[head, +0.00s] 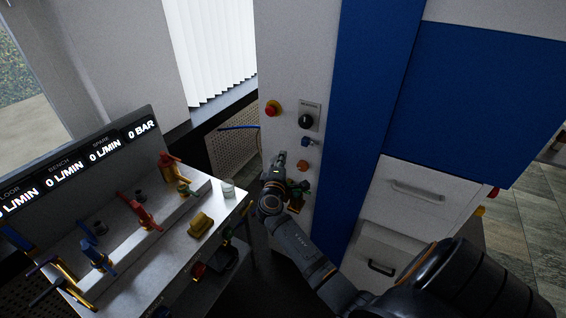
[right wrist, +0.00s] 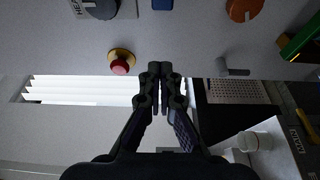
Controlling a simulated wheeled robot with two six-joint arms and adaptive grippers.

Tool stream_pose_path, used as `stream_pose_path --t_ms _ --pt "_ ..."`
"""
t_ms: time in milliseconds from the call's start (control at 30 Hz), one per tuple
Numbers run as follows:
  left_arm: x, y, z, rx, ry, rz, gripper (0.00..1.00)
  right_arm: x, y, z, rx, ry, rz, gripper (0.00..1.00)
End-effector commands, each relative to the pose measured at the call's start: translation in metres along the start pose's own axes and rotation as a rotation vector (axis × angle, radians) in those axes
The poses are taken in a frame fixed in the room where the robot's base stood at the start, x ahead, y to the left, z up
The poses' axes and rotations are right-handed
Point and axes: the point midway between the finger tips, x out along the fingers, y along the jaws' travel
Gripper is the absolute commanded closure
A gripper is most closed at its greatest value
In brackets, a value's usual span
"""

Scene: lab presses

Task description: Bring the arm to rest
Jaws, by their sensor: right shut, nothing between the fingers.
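My right arm reaches in from the lower right of the head view, and its gripper (head: 279,165) is up close in front of the pale cabinet panel (head: 300,60). In the right wrist view the gripper (right wrist: 160,68) has its two dark fingers together with nothing between them. A red push button with a yellow base (right wrist: 121,62) shows just left of the fingertips there; it also shows in the head view (head: 272,108). I cannot tell whether the fingers touch the panel. My left gripper is not in view.
The panel also carries a black knob (head: 306,121), a blue fitting (head: 309,142) and an orange knob (head: 302,165). A bench (head: 150,262) at left holds red, blue and yellow valves, a yellow block (head: 201,224) and a white cup (head: 228,188). Drawers (head: 418,192) stand at right.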

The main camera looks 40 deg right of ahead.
Motion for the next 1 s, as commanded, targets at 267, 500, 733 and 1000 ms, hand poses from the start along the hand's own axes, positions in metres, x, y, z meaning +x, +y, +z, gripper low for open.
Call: stream_pose_path --t_ms 267,500,733,1000 --pt "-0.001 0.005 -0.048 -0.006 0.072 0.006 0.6 0.001 0.0 0.0 0.0 0.001 0.0 1.0" --pt "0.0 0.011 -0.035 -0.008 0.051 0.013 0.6 0.001 0.0 0.0 0.0 0.001 0.0 1.0" --pt "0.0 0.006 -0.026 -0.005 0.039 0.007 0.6 -0.001 -0.028 -0.002 0.001 0.02 -0.056 1.0" --pt "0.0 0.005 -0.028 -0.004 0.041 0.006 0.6 -0.057 -0.237 0.016 0.08 0.095 -0.509 1.0"
